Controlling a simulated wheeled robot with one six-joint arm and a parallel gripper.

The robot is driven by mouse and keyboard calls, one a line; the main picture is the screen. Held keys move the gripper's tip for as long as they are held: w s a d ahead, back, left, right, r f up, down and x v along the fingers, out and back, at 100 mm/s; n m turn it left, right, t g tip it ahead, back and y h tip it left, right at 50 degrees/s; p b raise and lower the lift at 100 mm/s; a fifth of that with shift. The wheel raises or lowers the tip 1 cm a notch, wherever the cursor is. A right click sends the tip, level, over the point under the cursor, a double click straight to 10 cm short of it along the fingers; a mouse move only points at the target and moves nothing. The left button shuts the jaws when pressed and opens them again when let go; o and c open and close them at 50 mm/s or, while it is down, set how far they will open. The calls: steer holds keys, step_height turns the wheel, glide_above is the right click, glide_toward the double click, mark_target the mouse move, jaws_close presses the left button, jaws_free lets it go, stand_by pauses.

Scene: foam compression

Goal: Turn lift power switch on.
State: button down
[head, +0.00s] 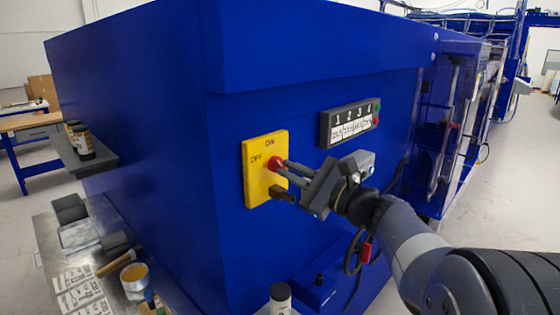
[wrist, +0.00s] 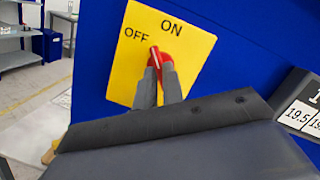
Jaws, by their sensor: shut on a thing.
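A yellow switch plate (head: 257,188) is on the side of the blue machine, with OFF at its upper left and ON at its top. It also shows in the wrist view (wrist: 185,45). A red rotary knob (head: 275,162) sits on the plate; in the wrist view the knob (wrist: 163,57) has a pale pointer line that leans toward the OFF side. My gripper (head: 281,170) comes from the right, its two thin fingers shut on the knob. In the wrist view its fingertips (wrist: 158,76) cover the knob's lower part.
A dark panel (head: 350,124) numbered 1 to 4 is right of the plate, with green and red buttons at its end. A cart (head: 50,235) with cards and containers stands at lower left. A black-and-white can (head: 280,299) is below my gripper.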

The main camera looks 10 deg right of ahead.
steer(key=shift+m, duration=0.9)
steer(key=shift+p, duration=0.35)
steer(key=m+p, duration=0.1)
steer(key=m, duration=0.1)
steer(key=m+t+h+p, duration=0.1)
steer(key=m, duration=0.2)
steer(key=shift+s+a+t+p, duration=0.1)
steer(key=shift+a+t+p, duration=0.05)
steer(key=shift+t+p, duration=0.15)
steer(key=shift+m+h, duration=0.4)
steer(key=shift+m, duration=0.7)
steer(key=c, duration=0.8)
jaws_free()
steer(key=shift+o, duration=0.2)
steer(key=shift+s, duration=0.1)
